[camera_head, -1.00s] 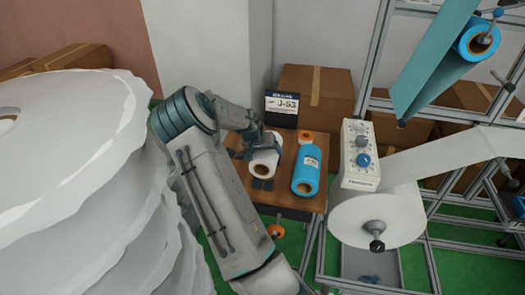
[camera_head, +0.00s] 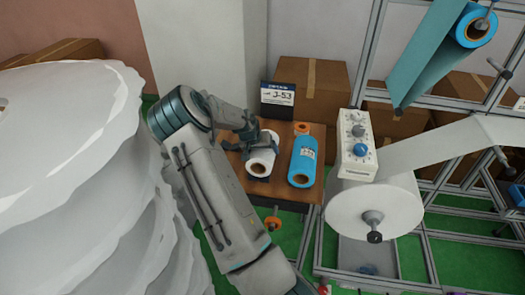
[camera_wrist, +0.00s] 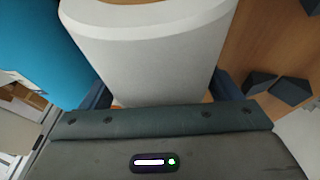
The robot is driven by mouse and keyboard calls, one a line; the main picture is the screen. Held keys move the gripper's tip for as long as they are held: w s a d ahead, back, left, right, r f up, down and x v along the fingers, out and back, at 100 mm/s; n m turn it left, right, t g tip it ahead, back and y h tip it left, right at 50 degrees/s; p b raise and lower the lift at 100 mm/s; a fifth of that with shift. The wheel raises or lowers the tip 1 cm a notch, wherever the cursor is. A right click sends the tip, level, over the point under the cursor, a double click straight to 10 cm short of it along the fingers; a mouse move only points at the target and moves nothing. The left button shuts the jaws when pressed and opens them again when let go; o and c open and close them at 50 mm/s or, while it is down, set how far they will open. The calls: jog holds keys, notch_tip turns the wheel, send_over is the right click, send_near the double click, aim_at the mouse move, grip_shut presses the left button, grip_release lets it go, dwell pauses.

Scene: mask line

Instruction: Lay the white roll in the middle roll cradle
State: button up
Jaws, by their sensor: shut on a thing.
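The white roll (camera_head: 261,163), with a brown core, is at the wooden table (camera_head: 236,171), left of the blue roll (camera_head: 302,160). My gripper (camera_head: 262,148) is shut on its sides. In the wrist view the white roll (camera_wrist: 150,58) fills the space between my fingers (camera_wrist: 164,92), and the blue roll (camera_wrist: 42,50) is close on the left. Dark wedge blocks of a cradle (camera_wrist: 292,90) stand empty on the right there. The cradle under the white roll is hidden. I cannot tell whether the roll rests on it or hangs just above.
A grey control box (camera_head: 357,150) and a big white reel (camera_head: 375,205) are to the right. Large stacked white rolls (camera_head: 75,150) fill the left.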

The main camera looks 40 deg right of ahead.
jog(key=shift+f+b, duration=0.3)
jog(key=shift+f, duration=0.05)
jog(key=o, duration=1)
jog(key=shift+o, duration=0.2)
jog(key=b+v, duration=0.1)
jog(key=v, duration=1.3)
jog(key=shift+b, duration=0.4)
jog(key=s+a+r+n+t+y, duration=0.1)
jog(key=s+a+r+n+y, duration=0.15)
jog(key=s+a, duration=0.5)
jog(key=s+a+r+n+y, duration=0.25)
jog(key=s+a+r, duration=0.2)
jog(key=a, duration=0.65)
jog(key=s+a+r+n, duration=0.1)
jog(key=s+a+n, duration=0.1)
jog(key=s+a, duration=0.2)
jog(key=s+a+r+n+t, duration=0.1)
jog(key=s+a, duration=0.4)
jog(key=s, duration=0.6)
jog(key=shift+a+r+n, duration=0.25)
jog(key=shift+a+n, duration=0.05)
jog(key=shift+n, duration=0.5)
